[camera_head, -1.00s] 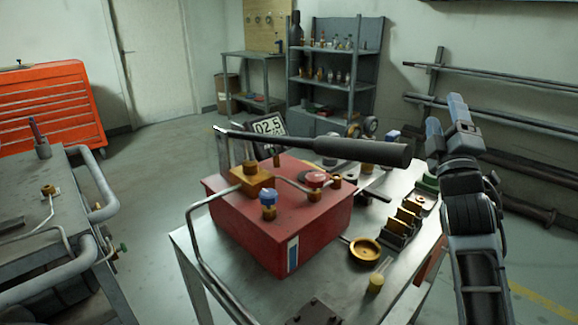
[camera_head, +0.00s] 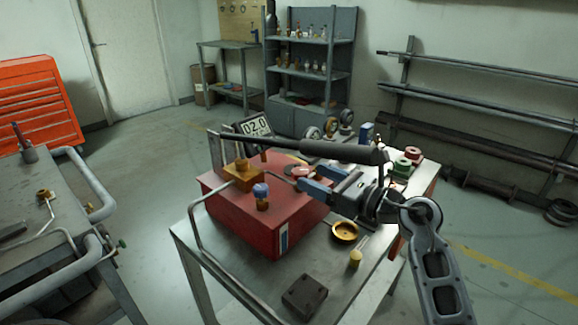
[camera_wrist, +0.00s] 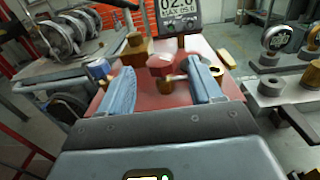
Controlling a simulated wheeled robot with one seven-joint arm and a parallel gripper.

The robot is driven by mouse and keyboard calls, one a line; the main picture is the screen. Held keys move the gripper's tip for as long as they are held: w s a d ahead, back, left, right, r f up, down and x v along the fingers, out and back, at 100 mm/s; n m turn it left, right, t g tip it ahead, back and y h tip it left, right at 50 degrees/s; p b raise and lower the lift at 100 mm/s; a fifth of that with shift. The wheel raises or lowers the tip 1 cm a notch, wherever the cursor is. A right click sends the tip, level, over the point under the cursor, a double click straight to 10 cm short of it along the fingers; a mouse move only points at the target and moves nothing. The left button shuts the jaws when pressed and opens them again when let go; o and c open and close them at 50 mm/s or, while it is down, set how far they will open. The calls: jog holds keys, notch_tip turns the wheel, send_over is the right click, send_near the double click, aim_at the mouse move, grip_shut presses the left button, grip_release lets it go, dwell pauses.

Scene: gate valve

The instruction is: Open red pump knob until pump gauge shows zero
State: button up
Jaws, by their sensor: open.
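The red pump (camera_head: 258,215) is a box on the metal cart. Its red knob (camera_wrist: 160,65) sits on top and shows between my fingers in the wrist view; in the head view the knob (camera_head: 299,171) is just beyond my fingertips. My gripper (camera_head: 309,181) is open, with blue fingers on either side of the knob's line and not closed on it. A blue knob (camera_head: 261,191) sits nearer on the box. A black pump handle (camera_head: 340,151) passes above.
A brass dish (camera_head: 345,231), a dark block (camera_head: 304,297) and a yellow-capped item (camera_head: 355,259) lie on the cart (camera_head: 235,286). Round gauges (camera_wrist: 275,40) stand beside the pump. Another workbench (camera_head: 70,215) is at left.

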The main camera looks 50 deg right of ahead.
aim_at(294, 168)
jog(key=w, duration=0.7)
jog(key=shift+a, duration=0.2)
jog(key=c, duration=1)
jog(key=shift+o, duration=0.2)
